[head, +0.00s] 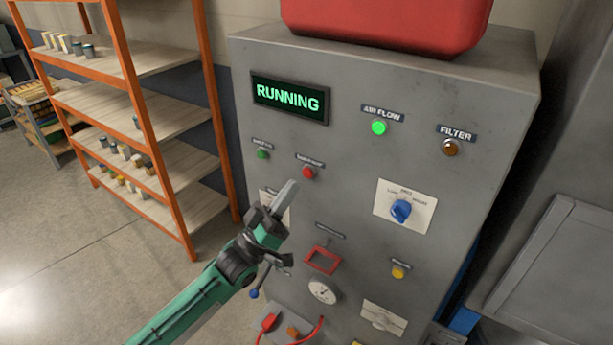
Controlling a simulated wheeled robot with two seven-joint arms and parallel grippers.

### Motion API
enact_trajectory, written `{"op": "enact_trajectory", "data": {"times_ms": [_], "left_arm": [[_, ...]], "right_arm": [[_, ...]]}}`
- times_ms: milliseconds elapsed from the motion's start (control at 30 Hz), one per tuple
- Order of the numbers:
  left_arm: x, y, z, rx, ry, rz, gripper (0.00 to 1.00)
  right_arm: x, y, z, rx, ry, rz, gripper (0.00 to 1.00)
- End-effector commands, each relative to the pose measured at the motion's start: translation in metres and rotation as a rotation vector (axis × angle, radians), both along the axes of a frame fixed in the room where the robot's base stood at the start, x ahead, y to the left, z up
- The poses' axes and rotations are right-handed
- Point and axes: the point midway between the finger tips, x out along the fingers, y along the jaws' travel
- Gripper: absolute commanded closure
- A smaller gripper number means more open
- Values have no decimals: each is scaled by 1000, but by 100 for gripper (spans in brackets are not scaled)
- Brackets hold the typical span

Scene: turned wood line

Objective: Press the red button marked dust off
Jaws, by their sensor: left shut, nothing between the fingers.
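The red button (308,172) sits on the front of a grey control cabinet (350,150), under a small dark label (310,159) whose text is too small to read surely. My left gripper (290,188) is shut and empty. Its tips are just below and left of the red button in the picture; I cannot tell the gap in depth, and no contact shows. A display (290,97) at the cabinet's upper left reads RUNNING in green. The right gripper is not in view.
A green button (262,154) is left of the red one. A green AIR FLOW lamp (379,127), a FILTER lamp (450,148), a blue knob (401,210), a yellow button (398,271) and a gauge (322,290) share the panel. Orange shelving (146,130) stands left.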

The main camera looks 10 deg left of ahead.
Motion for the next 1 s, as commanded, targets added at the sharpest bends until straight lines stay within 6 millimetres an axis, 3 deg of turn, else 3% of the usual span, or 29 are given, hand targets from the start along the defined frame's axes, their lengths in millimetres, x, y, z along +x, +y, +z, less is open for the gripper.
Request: {"op": "enact_trajectory", "data": {"times_ms": [300, 1000], "left_arm": [[20, -8, -1, -1, 0, -1, 100], [20, -8, 0, 1, 1, 0, 100]], "right_arm": [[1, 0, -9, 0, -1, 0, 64], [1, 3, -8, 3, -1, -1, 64]]}}
